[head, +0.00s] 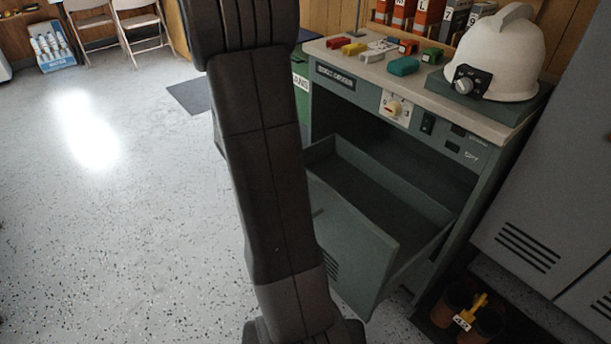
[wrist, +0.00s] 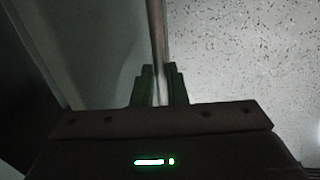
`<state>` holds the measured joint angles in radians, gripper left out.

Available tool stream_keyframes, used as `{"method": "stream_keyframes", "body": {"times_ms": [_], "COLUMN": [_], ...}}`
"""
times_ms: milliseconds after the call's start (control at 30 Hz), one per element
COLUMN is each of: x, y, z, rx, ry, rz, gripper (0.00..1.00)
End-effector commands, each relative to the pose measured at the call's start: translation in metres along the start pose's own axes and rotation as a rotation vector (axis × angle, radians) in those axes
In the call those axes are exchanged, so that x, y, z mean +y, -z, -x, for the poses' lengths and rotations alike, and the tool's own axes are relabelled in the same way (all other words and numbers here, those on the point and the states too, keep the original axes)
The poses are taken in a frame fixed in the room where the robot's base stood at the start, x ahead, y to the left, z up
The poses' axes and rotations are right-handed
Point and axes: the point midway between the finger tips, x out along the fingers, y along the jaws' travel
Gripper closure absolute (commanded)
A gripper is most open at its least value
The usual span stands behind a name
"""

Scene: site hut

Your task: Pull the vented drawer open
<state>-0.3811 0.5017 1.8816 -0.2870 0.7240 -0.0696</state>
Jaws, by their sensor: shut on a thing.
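The vented drawer (head: 352,240) is the grey-green drawer low in the cabinet (head: 452,188). It stands well out of the cabinet, and its empty inside shows. Vent slots show on its front, partly behind my arm. In the wrist view, my gripper (wrist: 158,88) is shut on a thin, pale bar-like part at the drawer (wrist: 100,45). I cannot tell whether this is the handle or the front's edge. My gripper is hidden behind my arm in the head view.
Small coloured blocks and a white helmet (head: 503,55) are on the cabinet top. A grey locker (head: 560,170) stands close on the right, with a low dark tray of pots (head: 455,300) beside it. Speckled floor (head: 110,220) is clear on the left.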

Motion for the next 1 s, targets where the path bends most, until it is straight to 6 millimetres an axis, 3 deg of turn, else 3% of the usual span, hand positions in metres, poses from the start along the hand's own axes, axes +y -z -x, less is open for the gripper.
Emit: {"method": "stream_keyframes", "body": {"times_ms": [100, 300, 833, 867, 900, 933, 1000], "x": [-0.023, -0.045, -0.052, -0.052, -0.052, -0.052, -0.052], "y": [0.0, 0.0, 0.001, 0.001, 0.001, 0.001, 0.001], "z": [0.004, 0.009, 0.011, 0.011, 0.011, 0.011, 0.011], "rx": [0.0, 0.0, 0.001, 0.001, 0.001, 0.001, 0.001], "ry": [0.0, 0.0, 0.0, 0.0, 0.0, 0.0, 0.0], "rz": [0.005, 0.002, -0.001, -0.001, -0.001, -0.001, -0.001], "gripper": [1.0, 1.0, 1.0, 0.82, 0.74, 0.68, 0.66]}}
